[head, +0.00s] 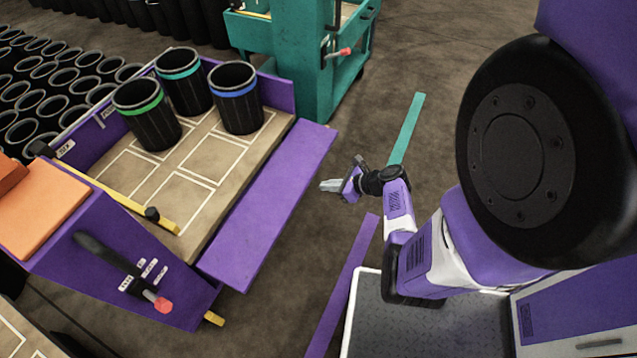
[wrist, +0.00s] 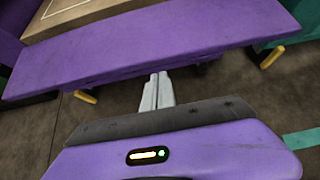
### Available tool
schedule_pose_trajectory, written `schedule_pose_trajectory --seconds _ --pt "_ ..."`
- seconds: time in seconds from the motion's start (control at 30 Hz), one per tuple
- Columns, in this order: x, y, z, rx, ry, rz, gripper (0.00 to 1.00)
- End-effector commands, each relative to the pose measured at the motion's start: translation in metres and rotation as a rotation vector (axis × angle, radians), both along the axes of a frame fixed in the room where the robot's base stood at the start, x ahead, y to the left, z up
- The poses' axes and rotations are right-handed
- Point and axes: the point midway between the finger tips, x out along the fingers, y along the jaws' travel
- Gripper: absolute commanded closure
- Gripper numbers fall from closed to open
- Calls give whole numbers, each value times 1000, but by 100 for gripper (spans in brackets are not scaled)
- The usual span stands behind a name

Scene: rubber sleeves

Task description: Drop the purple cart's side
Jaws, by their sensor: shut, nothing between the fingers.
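The purple cart's side (head: 268,205) is a long flat panel along the right edge of the cart bed (head: 205,190). It leans outward from the bed and leaves that edge open; its exact angle is hard to tell. In the wrist view the side (wrist: 160,45) spans the upper part, just beyond my fingertips. My gripper (head: 328,185) is to the right of the panel, over the floor, with its fingers together and empty. The fingers also show in the wrist view (wrist: 158,82); I cannot tell whether they touch the panel. A black latch lever (head: 115,262) with a red tip is on the cart's near end.
Three black sleeves with green (head: 148,115), teal (head: 185,82) and blue (head: 236,98) bands stand on the bed. A yellow bar (head: 140,210) lies along its near end. A teal cart (head: 300,60) stands behind. Floor between the purple cart and me is clear.

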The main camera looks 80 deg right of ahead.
Motion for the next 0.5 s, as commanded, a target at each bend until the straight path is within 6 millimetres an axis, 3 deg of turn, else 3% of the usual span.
schedule_pose_trajectory --seconds 0.2,0.5 --pt "-27 7 21 0 1 0 100" --pt "-37 9 27 1 1 2 100"
